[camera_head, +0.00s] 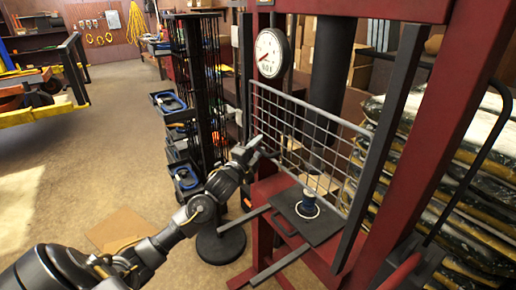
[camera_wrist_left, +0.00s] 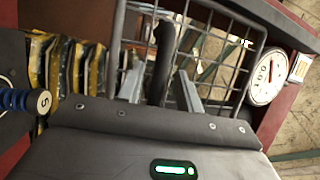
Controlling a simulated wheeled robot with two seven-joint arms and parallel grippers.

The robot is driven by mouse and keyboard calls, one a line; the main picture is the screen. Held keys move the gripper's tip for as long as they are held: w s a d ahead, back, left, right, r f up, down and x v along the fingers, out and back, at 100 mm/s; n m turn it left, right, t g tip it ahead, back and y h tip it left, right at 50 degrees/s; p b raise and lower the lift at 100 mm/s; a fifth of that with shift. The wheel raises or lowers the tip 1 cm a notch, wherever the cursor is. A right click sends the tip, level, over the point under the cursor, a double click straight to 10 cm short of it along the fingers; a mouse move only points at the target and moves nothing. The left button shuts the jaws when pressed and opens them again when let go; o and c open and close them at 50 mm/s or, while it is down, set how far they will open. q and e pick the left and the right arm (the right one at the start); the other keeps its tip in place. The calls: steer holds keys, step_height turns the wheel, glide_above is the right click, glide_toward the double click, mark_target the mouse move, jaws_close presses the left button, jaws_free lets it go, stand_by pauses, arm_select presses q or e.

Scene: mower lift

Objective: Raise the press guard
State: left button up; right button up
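The press guard (camera_head: 312,135) is a grey wire-mesh panel on the front of the red press (camera_head: 465,100). It hangs upright in front of the press opening. It also fills much of the left wrist view (camera_wrist_left: 235,65). My left gripper (camera_head: 256,147) is at the guard's left side, around its mid-height. In the left wrist view its two grey fingers (camera_wrist_left: 160,92) are apart, with the mesh beyond them. A dark bar shows between them; I cannot tell whether it is part of the guard, or whether the fingers touch anything. My right gripper is out of view.
A round gauge (camera_head: 271,53) sits at the press's upper left. A dark plate (camera_head: 308,222) with a small round part (camera_head: 308,204) lies below the guard. A dark rack with trays (camera_head: 190,100) stands left of the press. The floor (camera_head: 95,150) at left is open.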

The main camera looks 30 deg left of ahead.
arm_select(q)
steer(key=shift+f, duration=0.1)
steer(key=shift+s+f, duration=0.1)
steer(key=shift+s, duration=0.1)
steer(key=s+f+b, duration=0.1)
steer(key=s+b, duration=0.3)
steer(key=s, duration=0.6)
steer(key=shift+s+f, duration=0.15)
steer(key=shift+f, duration=0.15)
steer(key=shift+d, duration=0.1)
